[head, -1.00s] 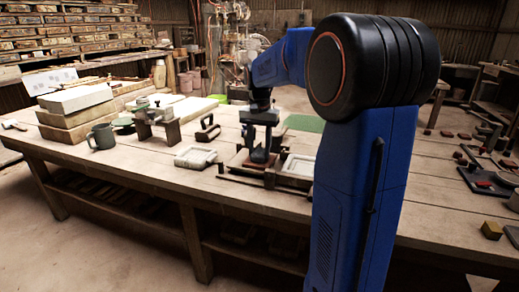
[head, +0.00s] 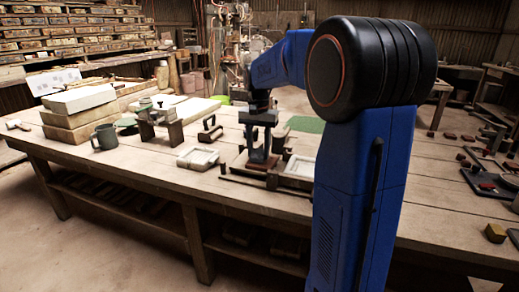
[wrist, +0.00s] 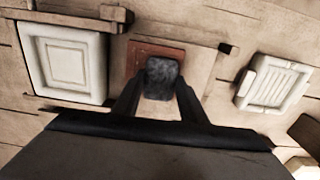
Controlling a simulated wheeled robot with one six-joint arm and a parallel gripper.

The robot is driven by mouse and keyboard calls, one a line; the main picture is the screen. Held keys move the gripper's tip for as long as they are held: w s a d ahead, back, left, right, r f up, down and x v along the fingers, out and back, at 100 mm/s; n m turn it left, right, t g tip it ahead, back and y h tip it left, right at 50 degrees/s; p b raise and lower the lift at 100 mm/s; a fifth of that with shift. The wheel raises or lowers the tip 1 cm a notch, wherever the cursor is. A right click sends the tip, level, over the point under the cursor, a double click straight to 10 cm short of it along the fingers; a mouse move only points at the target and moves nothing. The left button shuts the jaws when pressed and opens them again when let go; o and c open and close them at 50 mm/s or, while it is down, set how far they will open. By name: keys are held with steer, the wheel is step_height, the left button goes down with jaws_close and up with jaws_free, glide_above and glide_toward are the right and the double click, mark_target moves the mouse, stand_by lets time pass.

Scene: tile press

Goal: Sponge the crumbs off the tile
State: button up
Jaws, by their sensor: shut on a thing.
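My gripper (head: 257,150) is shut on a dark grey sponge (wrist: 162,78) and points down over the tile. The reddish-brown tile (wrist: 142,52) lies flat in a wooden base at the bench's front part. The sponge covers part of the tile in the wrist view. It is at or just above the tile; I cannot tell if they touch. In the head view the tile is mostly hidden by my gripper. I cannot make out any crumbs.
A white mould (head: 300,167) lies beside the tile on the right, and another white block (head: 198,158) lies on the left; the wrist view shows them on swapped sides. A dark handled tool (head: 210,131) and a grey mug (head: 104,137) stand farther left on the bench (head: 130,166).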

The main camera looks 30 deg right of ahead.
steer(key=shift+s+a, duration=0.55)
steer(key=shift+s, duration=0.05)
steer(key=shift+s, duration=0.1)
steer(key=shift+s+d+r, duration=0.1)
steer(key=shift+s+d, duration=0.25)
steer(key=shift+d, duration=0.1)
steer(key=shift+s+d, duration=0.4)
steer(key=shift+w+d, duration=0.1)
steer(key=shift+d, duration=0.05)
